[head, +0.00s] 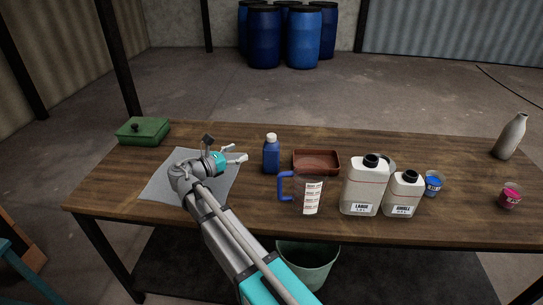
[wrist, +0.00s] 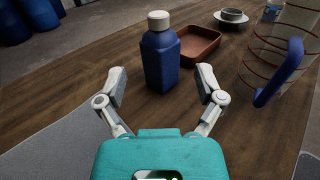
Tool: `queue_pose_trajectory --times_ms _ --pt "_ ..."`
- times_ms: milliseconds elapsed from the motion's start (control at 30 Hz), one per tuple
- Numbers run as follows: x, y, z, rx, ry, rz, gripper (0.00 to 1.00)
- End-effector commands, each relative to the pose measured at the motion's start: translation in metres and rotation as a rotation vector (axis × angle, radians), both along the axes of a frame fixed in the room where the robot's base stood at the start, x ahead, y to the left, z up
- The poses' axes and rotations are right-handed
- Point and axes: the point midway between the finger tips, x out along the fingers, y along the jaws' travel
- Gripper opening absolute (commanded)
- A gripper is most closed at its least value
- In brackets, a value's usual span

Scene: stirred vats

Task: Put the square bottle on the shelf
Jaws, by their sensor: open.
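The square bottle (head: 271,156) is blue with a white cap and stands upright on the wooden table. It also shows in the wrist view (wrist: 160,60), just beyond my fingertips and midway between them. My gripper (head: 240,154) is open and empty, to the left of the bottle in the head view, with its fingers pointing toward it. In the wrist view its two fingers (wrist: 160,82) are spread wide, and I see no contact with the bottle. I cannot make out a shelf in either view.
A clear jug (head: 310,195) with a blue handle, a large jug (head: 364,186) and a small jug (head: 403,195) stand to the right. A green box (head: 143,131) and grey mat (head: 165,185) are at the left.

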Motion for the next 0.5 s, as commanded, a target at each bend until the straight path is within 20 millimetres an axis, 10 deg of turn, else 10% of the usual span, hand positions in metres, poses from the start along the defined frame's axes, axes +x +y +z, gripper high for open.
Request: queue_pose_trajectory --times_ms 500 --pt "0.033 -0.035 0.0 0.0 0.0 -0.003 0.87"
